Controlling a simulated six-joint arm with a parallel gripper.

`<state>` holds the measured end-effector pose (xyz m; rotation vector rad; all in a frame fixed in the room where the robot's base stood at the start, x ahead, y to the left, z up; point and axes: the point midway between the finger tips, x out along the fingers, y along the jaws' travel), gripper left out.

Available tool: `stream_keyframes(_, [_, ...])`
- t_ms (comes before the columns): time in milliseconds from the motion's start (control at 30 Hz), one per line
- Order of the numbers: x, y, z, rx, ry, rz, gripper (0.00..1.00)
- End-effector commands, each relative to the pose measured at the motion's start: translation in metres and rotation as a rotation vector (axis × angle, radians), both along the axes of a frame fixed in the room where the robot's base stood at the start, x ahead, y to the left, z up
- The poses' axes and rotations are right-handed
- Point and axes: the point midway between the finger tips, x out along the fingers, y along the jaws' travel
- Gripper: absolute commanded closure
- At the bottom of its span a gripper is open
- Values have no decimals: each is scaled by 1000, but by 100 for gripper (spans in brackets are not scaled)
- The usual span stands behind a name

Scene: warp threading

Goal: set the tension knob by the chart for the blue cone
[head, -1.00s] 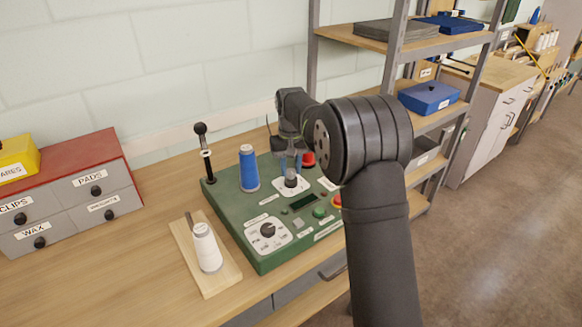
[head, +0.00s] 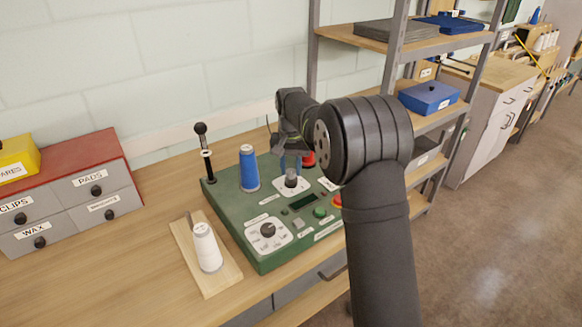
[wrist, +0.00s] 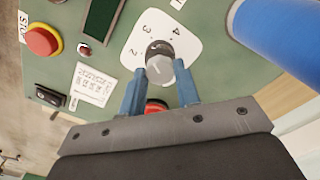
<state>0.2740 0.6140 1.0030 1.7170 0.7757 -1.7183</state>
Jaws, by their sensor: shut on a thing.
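The tension knob (wrist: 160,65) is a grey knob with a dark top and a pale pointer line, on a white dial plate (wrist: 172,38) numbered 2, 3 and 4. It also shows in the head view (head: 291,178). My gripper (wrist: 163,82) has its blue fingers shut on the knob from both sides. Which number the pointer meets is hard to tell. The blue cone (head: 249,168) stands upright on the green panel, left of the knob; part of it fills the upper right of the wrist view (wrist: 280,35). A small printed chart (wrist: 92,85) lies beside the dial, too small to read.
The green panel (head: 240,222) also carries a second dial (head: 268,231), a green button (head: 319,212), a dark display and red buttons. A black-knobbed lever (head: 203,150) rises at its back left. A white cone (head: 206,247) stands on a wooden board in front; drawers (head: 60,205) are left.

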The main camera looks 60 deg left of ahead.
Motion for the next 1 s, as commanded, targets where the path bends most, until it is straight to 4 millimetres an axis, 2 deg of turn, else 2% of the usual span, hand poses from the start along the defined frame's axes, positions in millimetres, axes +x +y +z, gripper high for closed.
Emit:
stream_keyframes(167, [1,1,2,6,-2,1,93])
stream_keyframes(200, [1,1,2,4,-3,1,63])
stream_keyframes(267, [1,1,2,4,-3,1,51])
stream_keyframes(300, [1,1,1,4,-2,1,49])
stream_keyframes(567, [0,0,1,2,-1,1,49])
stream_keyframes(667, [0,1,7,4,-2,1,49])
stream_keyframes(833, [0,1,35,5,-2,1,49])
stream_keyframes(1000, [1,1,77,7,-3,1,49])
